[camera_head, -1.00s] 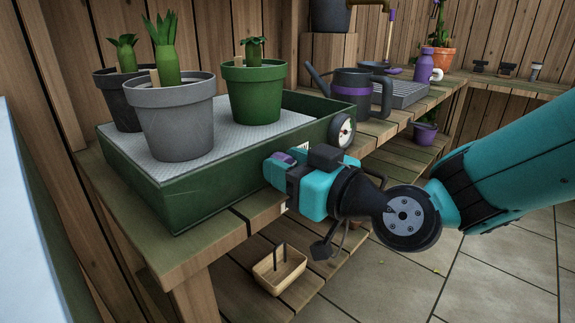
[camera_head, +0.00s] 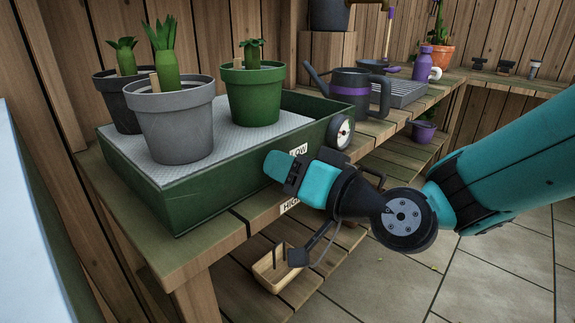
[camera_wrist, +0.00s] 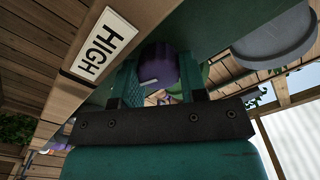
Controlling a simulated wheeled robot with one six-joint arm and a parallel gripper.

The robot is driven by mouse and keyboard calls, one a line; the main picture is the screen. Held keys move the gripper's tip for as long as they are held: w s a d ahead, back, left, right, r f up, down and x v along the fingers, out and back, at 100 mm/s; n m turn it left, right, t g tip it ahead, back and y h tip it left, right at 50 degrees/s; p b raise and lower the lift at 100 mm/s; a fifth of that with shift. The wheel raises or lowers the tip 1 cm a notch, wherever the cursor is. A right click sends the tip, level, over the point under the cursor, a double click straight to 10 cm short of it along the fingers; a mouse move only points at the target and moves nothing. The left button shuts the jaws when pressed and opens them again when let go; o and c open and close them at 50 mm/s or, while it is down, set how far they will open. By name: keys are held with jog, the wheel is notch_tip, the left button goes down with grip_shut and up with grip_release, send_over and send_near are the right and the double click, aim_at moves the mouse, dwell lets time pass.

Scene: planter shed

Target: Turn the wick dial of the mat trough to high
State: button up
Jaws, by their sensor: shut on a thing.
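The mat trough (camera_head: 215,180) is a long green box on the bench, with a pale mat (camera_head: 215,140) inside. The HIGH label (camera_wrist: 104,45) is beside the fingers there. My gripper hides the dial in the head view.
Several potted plants, including a grey pot (camera_head: 177,125) and a green pot (camera_head: 252,95), stand on the mat. A round gauge (camera_head: 340,132) is on the trough's end. A watering can (camera_head: 352,93) stands behind, and a basket (camera_head: 278,270) sits on the lower shelf.

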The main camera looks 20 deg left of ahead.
dwell(0.4)
jog(key=o, duration=0.9)
jog(key=shift+o, duration=0.2)
